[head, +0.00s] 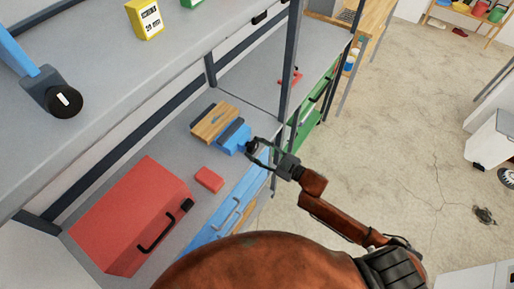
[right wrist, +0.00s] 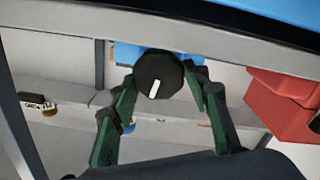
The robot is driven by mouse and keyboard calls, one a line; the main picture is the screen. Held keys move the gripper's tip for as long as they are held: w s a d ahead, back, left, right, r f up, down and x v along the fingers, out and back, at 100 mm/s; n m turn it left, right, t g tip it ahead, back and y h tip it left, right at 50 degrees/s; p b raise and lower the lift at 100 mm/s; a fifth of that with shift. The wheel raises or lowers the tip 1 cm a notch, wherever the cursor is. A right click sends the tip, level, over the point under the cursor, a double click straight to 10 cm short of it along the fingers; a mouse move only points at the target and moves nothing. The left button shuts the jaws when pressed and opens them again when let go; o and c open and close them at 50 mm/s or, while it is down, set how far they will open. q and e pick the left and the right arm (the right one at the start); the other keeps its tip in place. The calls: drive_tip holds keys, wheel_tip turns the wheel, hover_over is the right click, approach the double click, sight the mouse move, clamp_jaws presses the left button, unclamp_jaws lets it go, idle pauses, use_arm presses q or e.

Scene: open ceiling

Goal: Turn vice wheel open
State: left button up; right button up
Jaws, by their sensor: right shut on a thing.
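The blue vice (head: 233,137) sits at the front edge of the grey workbench. Its black wheel (right wrist: 158,75) fills the middle of the right wrist view and has a white mark, nearly upright with a slight tilt. My right gripper (head: 258,149) reaches the wheel from the front right. In the wrist view its green-padded fingers (right wrist: 160,82) are on either side of the wheel, shut on it. In the head view the gripper largely hides the wheel. My left gripper is in neither view.
On the workbench (head: 160,140), a wooden block (head: 213,122) lies behind the vice, a small red box (head: 209,179) to its left, and a red toolbox (head: 130,215) farther left. A shelf (head: 110,65) overhangs the bench. An upright post (head: 291,60) stands close by. Open floor (head: 410,140) lies right.

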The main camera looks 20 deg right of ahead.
drive_tip(key=shift+n, duration=1)
drive_tip(key=o, duration=1.1)
drive_tip(key=shift+o, duration=0.2)
